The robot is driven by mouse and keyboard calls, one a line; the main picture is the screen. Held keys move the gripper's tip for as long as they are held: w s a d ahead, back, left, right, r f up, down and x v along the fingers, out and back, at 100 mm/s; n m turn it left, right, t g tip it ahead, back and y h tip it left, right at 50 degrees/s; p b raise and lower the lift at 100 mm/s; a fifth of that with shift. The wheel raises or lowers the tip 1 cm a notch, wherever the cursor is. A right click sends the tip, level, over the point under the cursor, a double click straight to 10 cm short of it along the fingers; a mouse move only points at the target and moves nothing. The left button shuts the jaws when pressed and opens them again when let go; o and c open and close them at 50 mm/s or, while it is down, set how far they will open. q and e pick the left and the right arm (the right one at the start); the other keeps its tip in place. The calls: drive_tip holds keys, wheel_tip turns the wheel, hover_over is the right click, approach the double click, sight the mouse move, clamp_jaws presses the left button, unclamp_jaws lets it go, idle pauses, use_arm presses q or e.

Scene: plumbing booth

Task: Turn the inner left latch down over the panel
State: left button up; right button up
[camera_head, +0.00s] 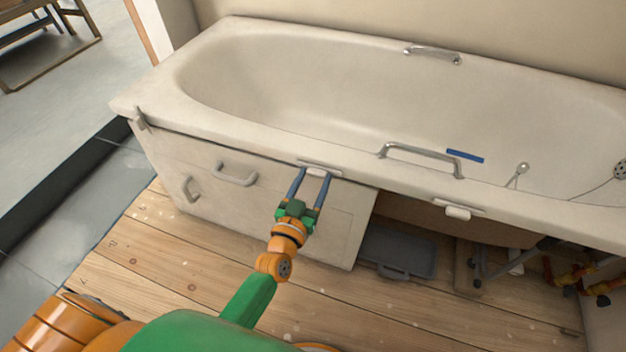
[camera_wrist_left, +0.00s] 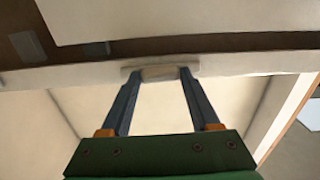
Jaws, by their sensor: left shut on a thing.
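The inner left latch (camera_head: 317,172) is a small pale block on a plate under the front rim of the bathtub. It also shows in the left wrist view (camera_wrist_left: 159,74). My left gripper (camera_head: 314,174) reaches it from the front, with one blue finger at each side, and is shut on it. The fingers hide the latch's sides. The pale panel (camera_head: 265,215) stands under the left half of the tub, its top edge close below the rim. I cannot tell how far the latch overlaps the panel. My right gripper is not in view.
The panel has two grey handles, one level (camera_head: 234,180) and one upright (camera_head: 190,190). Another latch (camera_head: 458,212) hangs under the rim to the right, above the open underside. A grey tray (camera_head: 398,252) lies on the wooden floor (camera_head: 330,300). A latch (camera_head: 140,119) sits at the left corner.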

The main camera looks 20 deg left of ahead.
use_arm(q)
drive_tip(key=shift+n, duration=0.9)
drive_tip(key=n, duration=0.3)
drive_tip(key=shift+p, duration=0.35)
drive_tip(key=n, duration=0.6)
drive_tip(key=shift+n, duration=0.4)
drive_tip(key=n, duration=0.4)
drive_tip(key=shift+f, duration=0.1)
drive_tip(key=shift+n+b, duration=0.3)
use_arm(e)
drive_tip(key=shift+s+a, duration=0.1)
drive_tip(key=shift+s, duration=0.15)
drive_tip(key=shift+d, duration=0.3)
